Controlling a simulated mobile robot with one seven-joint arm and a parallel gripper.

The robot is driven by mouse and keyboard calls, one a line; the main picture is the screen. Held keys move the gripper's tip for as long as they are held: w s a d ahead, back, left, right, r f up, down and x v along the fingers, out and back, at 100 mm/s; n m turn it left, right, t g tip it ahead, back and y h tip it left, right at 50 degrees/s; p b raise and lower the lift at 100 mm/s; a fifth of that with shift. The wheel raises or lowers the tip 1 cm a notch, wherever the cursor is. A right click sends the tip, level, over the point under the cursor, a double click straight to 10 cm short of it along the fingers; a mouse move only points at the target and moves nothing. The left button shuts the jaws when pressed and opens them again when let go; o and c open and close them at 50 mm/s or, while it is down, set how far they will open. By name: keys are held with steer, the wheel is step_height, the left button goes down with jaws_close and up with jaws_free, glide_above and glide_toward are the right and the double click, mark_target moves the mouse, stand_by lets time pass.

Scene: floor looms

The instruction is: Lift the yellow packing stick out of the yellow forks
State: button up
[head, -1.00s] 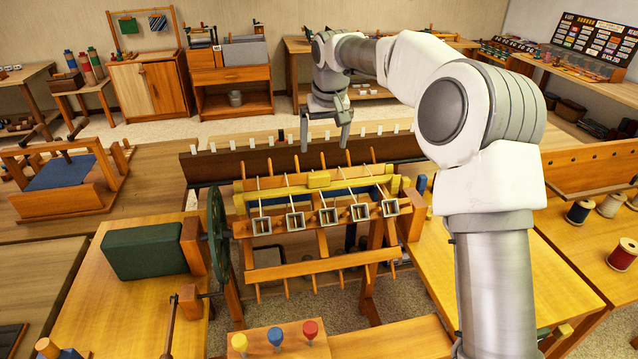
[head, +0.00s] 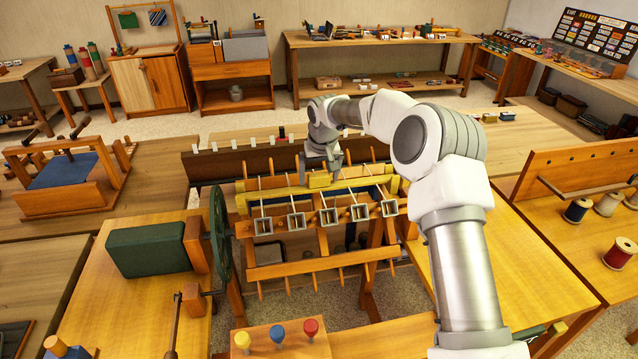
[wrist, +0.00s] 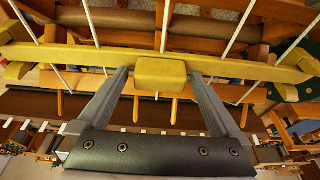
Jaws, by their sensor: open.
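The yellow packing stick (head: 283,191) lies level across the loom, with a raised yellow block (head: 319,180) at its middle. In the wrist view the stick (wrist: 75,54) runs across the picture and its block (wrist: 161,73) sits between my fingertips. The ends of the stick rest at the yellow forks, seen at left (wrist: 18,72) and right (wrist: 294,88) in the wrist view. My gripper (head: 321,172) is open and points down at the block, one finger on each side. Whether the fingers touch the block I cannot tell.
White cords pass over and under the stick area to several square grey weights (head: 295,221). Slanted wooden pegs stand close around my gripper. A dark brown beam (head: 222,163) with white tabs lies behind. A green wheel (head: 219,237) stands at the loom's left.

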steer(key=shift+w+f, duration=0.1)
steer(key=shift+f, duration=0.2)
steer(key=c, duration=1.3)
steer(key=shift+r, duration=0.2)
steer(key=shift+c, duration=0.2)
